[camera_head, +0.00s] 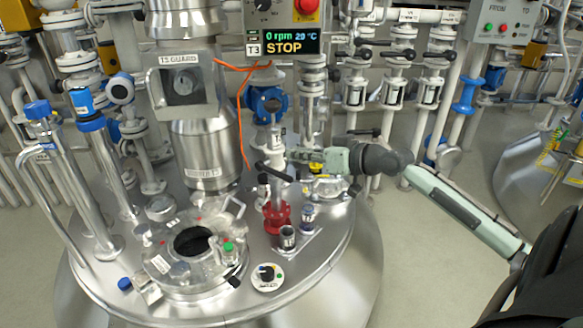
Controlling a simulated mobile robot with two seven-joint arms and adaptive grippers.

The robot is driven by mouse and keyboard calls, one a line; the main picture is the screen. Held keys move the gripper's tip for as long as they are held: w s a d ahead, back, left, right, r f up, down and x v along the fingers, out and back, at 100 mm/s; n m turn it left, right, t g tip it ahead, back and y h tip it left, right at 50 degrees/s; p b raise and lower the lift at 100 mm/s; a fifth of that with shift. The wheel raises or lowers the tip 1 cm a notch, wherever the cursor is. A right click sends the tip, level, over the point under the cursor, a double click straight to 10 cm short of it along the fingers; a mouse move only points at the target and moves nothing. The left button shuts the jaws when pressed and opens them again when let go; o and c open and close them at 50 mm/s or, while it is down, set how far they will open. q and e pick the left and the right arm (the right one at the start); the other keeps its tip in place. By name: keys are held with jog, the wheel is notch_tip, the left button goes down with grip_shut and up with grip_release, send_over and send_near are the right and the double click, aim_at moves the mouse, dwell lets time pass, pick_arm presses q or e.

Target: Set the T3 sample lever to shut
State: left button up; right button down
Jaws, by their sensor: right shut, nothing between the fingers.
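The T3 vessel's steel lid (330,230) fills the middle of the head view. A slim white sampling valve with a black lever (270,172) stands upright on a red flanged fitting (277,217); I take this to be the T3 sample lever. The black lever lies roughly level across the valve top. My right gripper (294,155) comes in from the right, shut and empty, just behind and right of the valve top. I cannot tell whether its fingertips touch the valve. Its fingers are small and partly merge with the fittings behind. My left gripper is out of view.
The T3 display (284,44) reads "0 rpm 29 °C STOP", under a red button (307,6). An orange cable (241,110) hangs behind the valve. Pipes crowd the back.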

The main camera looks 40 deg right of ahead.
aim_at(274, 172)
jog(key=f, duration=0.3)
jog(key=a+f, duration=0.1)
jog(key=shift+w+f, duration=0.2)
jog(key=shift+w, duration=0.15)
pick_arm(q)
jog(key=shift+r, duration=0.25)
